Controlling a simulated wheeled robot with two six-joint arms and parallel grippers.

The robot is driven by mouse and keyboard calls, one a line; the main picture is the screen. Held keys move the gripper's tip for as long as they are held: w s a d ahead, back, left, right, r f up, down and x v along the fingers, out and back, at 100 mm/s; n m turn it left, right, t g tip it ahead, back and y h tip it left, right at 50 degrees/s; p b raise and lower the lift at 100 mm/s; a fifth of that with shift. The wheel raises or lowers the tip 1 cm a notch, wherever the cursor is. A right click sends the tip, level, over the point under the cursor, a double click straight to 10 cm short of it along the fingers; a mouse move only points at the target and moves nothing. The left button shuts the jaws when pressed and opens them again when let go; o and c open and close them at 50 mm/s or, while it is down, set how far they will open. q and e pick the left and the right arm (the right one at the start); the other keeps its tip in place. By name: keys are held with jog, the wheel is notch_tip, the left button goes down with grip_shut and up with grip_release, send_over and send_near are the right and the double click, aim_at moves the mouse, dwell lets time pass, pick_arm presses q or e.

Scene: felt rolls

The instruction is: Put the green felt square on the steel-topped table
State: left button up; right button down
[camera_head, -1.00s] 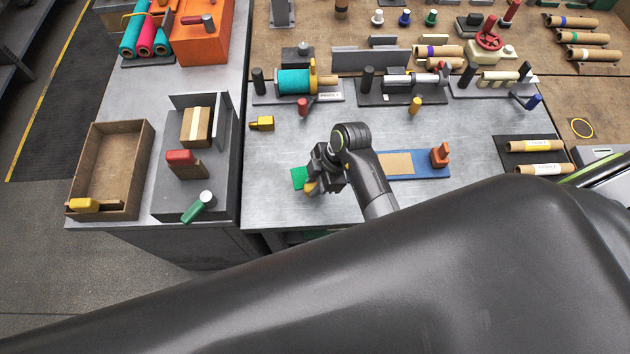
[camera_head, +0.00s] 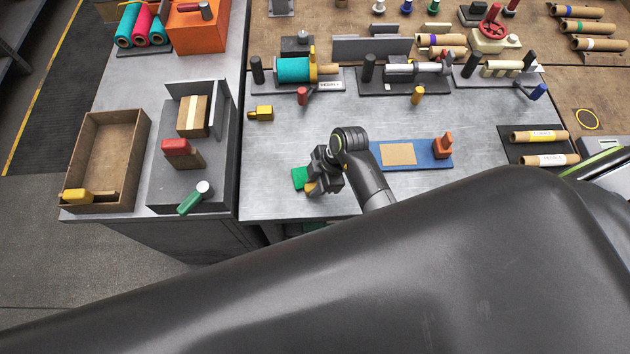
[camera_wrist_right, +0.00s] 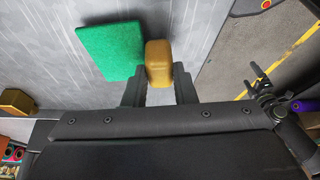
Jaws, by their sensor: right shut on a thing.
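The green felt square (camera_head: 299,178) shows left of my right gripper (camera_head: 318,180), over the front part of the grey steel-topped table (camera_head: 275,200). In the right wrist view the green felt square (camera_wrist_right: 108,52) lies against a mustard block (camera_wrist_right: 158,65). My right gripper (camera_wrist_right: 160,88) is shut on that block, one finger on each side. The block (camera_head: 311,188) is partly hidden by the gripper in the head view. I cannot tell whether the square touches the tabletop. My left gripper is not in view.
A blue board with a tan sheet (camera_head: 398,154) and an orange-brown block (camera_head: 443,146) lies right of the gripper. A yellow piece (camera_head: 261,113) and roll fixtures (camera_head: 295,70) stand behind. An open box (camera_head: 135,140) is at left. My dark arm covers the foreground.

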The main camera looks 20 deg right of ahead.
aim_at(314, 184)
jog(key=shift+f+b, duration=0.3)
jog(key=shift+f, duration=0.2)
dwell(0.4)
jog(key=c, duration=1.4)
grip_release()
jog(key=shift+c, duration=0.2)
jog(key=shift+s+p, duration=0.2)
jog(key=shift+p, duration=0.25)
jog(key=shift+r, duration=0.2)
jog(key=shift+w+p+v, duration=0.25)
jog(key=shift+p+v, duration=0.8)
jog(key=shift+p, duration=0.15)
jog(key=shift+w+p+v, duration=0.25)
jog(key=shift+p+v, duration=0.65)
jog(key=shift+v, duration=0.3)
jog(key=shift+d+r, duration=0.2)
jog(key=shift+v, duration=0.75)
